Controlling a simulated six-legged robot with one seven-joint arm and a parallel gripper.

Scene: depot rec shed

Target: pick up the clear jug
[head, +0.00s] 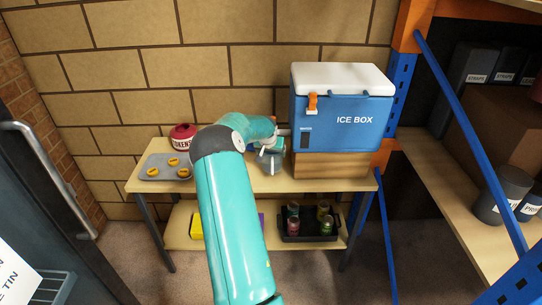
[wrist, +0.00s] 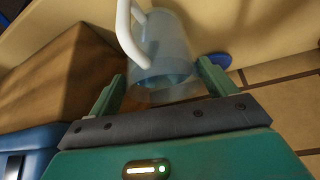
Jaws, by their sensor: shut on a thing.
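The clear jug (wrist: 170,45) is pale blue and see-through, with a white handle (wrist: 127,35). In the wrist view it sits between the two fingers of my gripper (wrist: 163,88), which is shut on it. In the head view the jug (head: 270,164) shows small at the table's rear, just left of the wooden box, partly hidden by my gripper and arm. I cannot tell whether its base touches the table.
A blue ice box (head: 341,115) with a white lid stands on a wooden box (head: 333,167) on the table (head: 262,184). A lower shelf holds a black crate (head: 308,238) of cans. Shelving (head: 440,175) stands right.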

